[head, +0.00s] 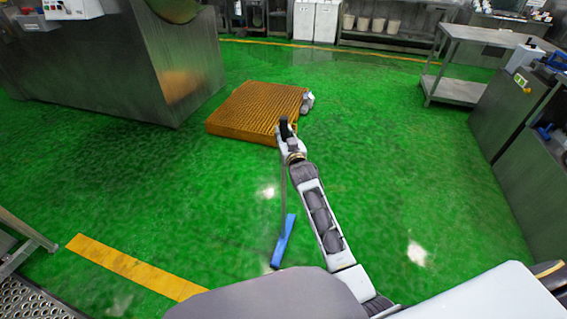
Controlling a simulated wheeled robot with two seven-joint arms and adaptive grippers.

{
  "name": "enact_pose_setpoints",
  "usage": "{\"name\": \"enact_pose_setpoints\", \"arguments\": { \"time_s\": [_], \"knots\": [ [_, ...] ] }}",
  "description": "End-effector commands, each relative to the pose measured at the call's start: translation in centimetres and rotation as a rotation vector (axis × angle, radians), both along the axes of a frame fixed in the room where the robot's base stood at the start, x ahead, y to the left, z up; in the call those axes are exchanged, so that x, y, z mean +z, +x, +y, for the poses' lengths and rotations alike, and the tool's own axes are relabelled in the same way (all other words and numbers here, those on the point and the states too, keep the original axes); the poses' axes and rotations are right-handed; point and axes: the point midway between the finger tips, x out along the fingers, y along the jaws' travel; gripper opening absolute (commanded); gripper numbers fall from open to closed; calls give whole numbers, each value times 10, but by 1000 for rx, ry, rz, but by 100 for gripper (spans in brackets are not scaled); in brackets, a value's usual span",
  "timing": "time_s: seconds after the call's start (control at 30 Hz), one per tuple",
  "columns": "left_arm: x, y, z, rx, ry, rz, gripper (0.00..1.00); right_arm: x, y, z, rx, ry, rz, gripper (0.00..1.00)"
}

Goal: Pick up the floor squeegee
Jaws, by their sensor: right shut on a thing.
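The floor squeegee (283,241) has a blue head low in the middle of the head view. A thin grey handle rises from it to my right gripper (286,133). My right gripper is shut on the upper part of the handle, so the squeegee stands roughly upright. A dark piece shows at the gripper's tip; I cannot tell whether it is a finger or the handle's end. Whether the blue head touches the floor is unclear. My left gripper is not in view.
An orange-brown slatted platform (262,106) lies just beyond the gripper, with a small grey object (307,101) at its right. A large steel machine (120,70) stands left. A steel table (480,37) and grey cabinets (513,100) stand right. The green floor between is open.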

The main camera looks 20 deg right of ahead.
Motion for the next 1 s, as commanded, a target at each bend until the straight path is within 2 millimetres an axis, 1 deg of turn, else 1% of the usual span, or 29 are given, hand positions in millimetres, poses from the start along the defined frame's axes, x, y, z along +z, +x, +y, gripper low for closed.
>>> {"name": "enact_pose_setpoints", "arguments": {
  "time_s": [0.03,0.13,0.27,0.37,0.43,0.7,0.83,1.0],
  "knots": [
    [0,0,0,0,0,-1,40,6,0,0,1,0,-7,0],
    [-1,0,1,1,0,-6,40,12,1,0,1,0,-9,0],
    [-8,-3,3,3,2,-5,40,23,1,0,1,-1,-8,0],
    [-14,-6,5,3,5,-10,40,36,1,0,1,-1,-10,0],
    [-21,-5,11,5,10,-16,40,45,1,0,1,0,-10,0],
    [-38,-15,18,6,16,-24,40,80,0,0,0,-1,-9,0],
    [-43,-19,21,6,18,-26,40,93,1,0,1,0,-9,0],
    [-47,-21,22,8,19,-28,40,101,0,0,1,0,-7,0]
  ]
}}
